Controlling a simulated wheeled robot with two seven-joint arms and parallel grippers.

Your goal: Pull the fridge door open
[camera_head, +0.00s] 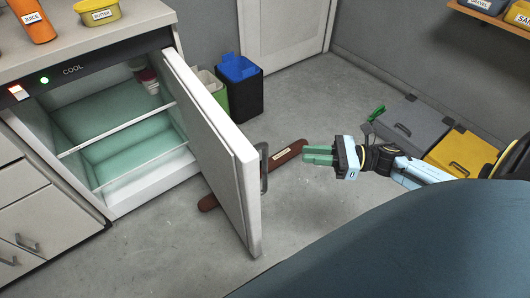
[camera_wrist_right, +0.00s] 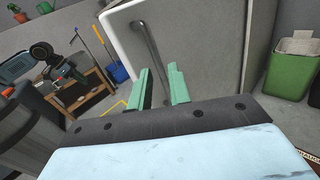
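The white fridge door (camera_head: 215,140) stands swung well open, showing the green-tinted fridge interior (camera_head: 120,135). Its grey bar handle (camera_head: 264,168) is on the outer face near the free edge. The handle also shows in the right wrist view (camera_wrist_right: 147,45), beyond my fingers. My right gripper (camera_head: 318,155) is to the right of the handle, apart from it. Its green fingers point toward the door, and the wrist view shows an empty gap between them (camera_wrist_right: 161,88). What seems to be my left gripper (camera_wrist_right: 60,74) shows small at the left of the wrist view; its fingers are unclear.
A reddish-brown labelled bar (camera_head: 285,155) lies on the floor, passing behind the door. A black bin with blue top (camera_head: 240,85) stands behind the door. Grey (camera_head: 412,125) and yellow (camera_head: 465,152) boxes are at right. The floor right of the door is mostly clear.

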